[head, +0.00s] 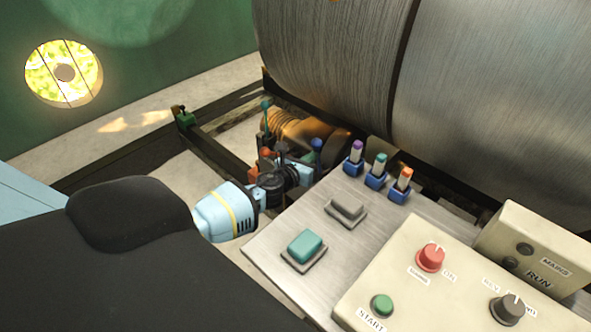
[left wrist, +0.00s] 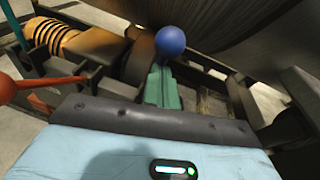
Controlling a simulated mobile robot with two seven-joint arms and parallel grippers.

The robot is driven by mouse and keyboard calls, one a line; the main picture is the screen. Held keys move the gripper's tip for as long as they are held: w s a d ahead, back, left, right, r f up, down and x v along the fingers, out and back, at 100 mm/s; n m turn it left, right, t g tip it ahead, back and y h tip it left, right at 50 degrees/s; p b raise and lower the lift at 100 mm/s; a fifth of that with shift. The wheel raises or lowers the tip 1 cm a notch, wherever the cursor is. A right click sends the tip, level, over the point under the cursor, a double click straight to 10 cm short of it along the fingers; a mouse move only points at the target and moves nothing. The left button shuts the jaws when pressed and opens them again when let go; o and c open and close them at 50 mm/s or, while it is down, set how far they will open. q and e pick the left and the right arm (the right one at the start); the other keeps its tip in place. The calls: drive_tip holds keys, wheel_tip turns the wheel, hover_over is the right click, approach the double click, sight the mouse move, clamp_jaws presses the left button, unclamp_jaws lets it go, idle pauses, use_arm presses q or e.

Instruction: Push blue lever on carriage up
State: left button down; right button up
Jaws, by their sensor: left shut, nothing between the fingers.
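The blue lever's round knob (head: 316,145) shows low on the carriage beneath the big metal drum. In the left wrist view the blue knob (left wrist: 170,41) stands just beyond the fingertips, right of centre. Its stem is mostly hidden behind the fingers. My left gripper (head: 304,167) reaches in from the left, its fingers pointing at the lever. In the left wrist view the teal fingers of my left gripper (left wrist: 160,82) are shut together, with nothing between them. Whether they touch the lever cannot be told. My right gripper is not in view.
A red-orange knob (left wrist: 6,88) and a teal-topped lever (head: 266,104) stand left of the blue one. The drum (head: 335,55) hangs close above. The control panel (head: 262,243) with buttons and purple, green and orange switches lies at the right. A copper-coloured cylinder (head: 290,125) lies behind.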

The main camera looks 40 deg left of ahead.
sight(318, 149)
use_arm(q)
drive_tip(key=shift+w+d+r, duration=0.1)
drive_tip(key=shift+w+r, duration=0.1)
drive_tip(key=shift+w, duration=0.45)
drive_tip(key=shift+w+d+r, duration=0.1)
drive_tip(key=shift+w+r, duration=0.1)
drive_tip(key=shift+w, duration=0.45)
drive_tip(key=shift+w+r, duration=0.2)
drive_tip(key=shift+r, duration=0.1)
